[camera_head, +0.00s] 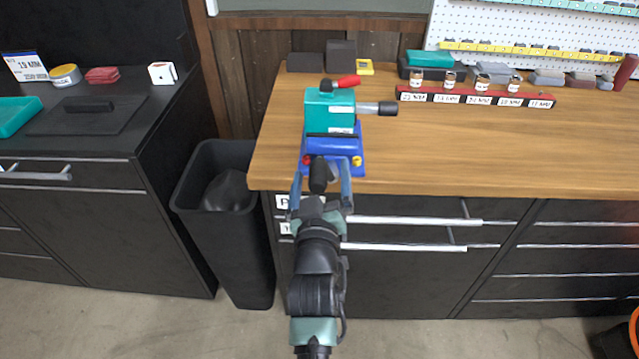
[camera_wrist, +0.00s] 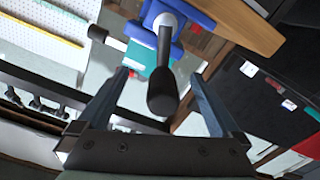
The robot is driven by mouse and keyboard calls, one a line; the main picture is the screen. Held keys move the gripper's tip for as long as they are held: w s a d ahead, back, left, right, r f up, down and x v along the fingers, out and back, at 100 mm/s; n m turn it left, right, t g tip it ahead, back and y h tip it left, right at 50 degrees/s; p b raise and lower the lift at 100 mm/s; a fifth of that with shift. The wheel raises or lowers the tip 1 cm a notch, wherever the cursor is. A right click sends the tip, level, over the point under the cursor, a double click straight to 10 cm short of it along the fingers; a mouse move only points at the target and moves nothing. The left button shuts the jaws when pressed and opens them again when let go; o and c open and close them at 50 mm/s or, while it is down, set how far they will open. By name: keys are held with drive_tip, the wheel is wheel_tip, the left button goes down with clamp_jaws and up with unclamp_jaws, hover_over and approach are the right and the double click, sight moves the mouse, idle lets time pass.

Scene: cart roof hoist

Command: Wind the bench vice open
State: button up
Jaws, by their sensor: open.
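The bench vice (camera_head: 335,115) is blue and teal and sits near the front left edge of the wooden workbench. Its black handle grip (camera_head: 318,174) points out toward me over the edge. In the wrist view, the vice (camera_wrist: 185,15) is at the top and the black grip (camera_wrist: 162,92) hangs from a grey hub (camera_wrist: 166,20). My gripper (camera_head: 322,172) is open in front of the vice. In the wrist view its two fingers (camera_wrist: 160,76) stand left and right of the grip, with a gap on each side. The jaw opening is hard to make out.
A black bin (camera_head: 225,240) stands left of the workbench (camera_head: 450,150). A red rack (camera_head: 475,97) with several small labelled jars lies at the right. A teal box (camera_head: 430,58) stands behind it. Drawer handles (camera_head: 410,221) stick out below the bench edge.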

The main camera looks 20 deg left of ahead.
sight(320, 192)
drive_tip(key=shift+v, duration=1.95)
drive_tip(key=b+v, duration=0.3)
drive_tip(key=v, duration=0.1)
drive_tip(key=shift+f, duration=0.1)
drive_tip(key=shift+s+d, duration=0.15)
drive_tip(key=shift+s, duration=0.4)
